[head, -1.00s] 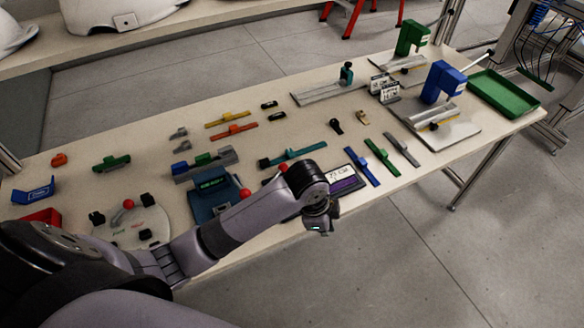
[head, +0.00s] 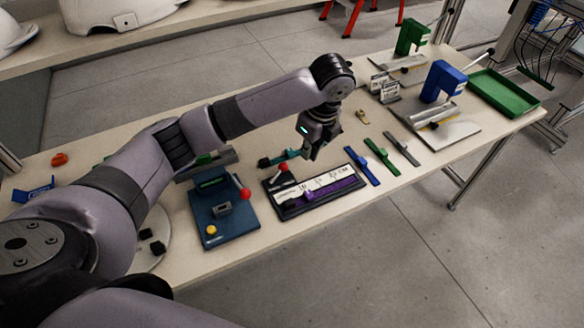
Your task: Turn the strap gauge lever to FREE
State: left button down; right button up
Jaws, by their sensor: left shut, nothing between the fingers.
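A dark base with a white printed face and a purple strap across it, which looks like the strap gauge (head: 318,193), lies near the table's front edge. A short lever with a red knob (head: 282,168) stands at its left end. The print is too small to read, so I cannot tell which marking the lever points to. My left gripper (head: 311,157) is shut and empty, above the table just behind the gauge and to the right of the red knob, apart from the knob. My right gripper is not in view.
A blue device (head: 222,210) with its own red-knobbed lever stands left of the gauge. A teal tool (head: 277,159) lies behind it. Blue (head: 362,168), green (head: 382,157) and grey (head: 403,149) strips lie to the right. My arm hides much of the table's left half.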

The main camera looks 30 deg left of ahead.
aim_at(278, 174)
pick_arm(q)
jog(key=shift+f, duration=0.15)
jog(key=f, duration=0.3)
jog(key=a+f+p, duration=0.1)
jog(key=f, duration=0.4)
jog(key=shift+w+a+f, duration=0.25)
jog(key=shift+a+f, duration=0.05)
jog(key=shift+f, duration=0.1)
jog(key=a+f, duration=0.1)
jog(key=w+a+f+p, duration=0.1)
jog(key=shift+a, duration=0.35)
jog(key=shift+w+a+f, duration=0.1)
jog(key=shift+a+f, duration=0.2)
jog(key=shift+a, duration=0.15)
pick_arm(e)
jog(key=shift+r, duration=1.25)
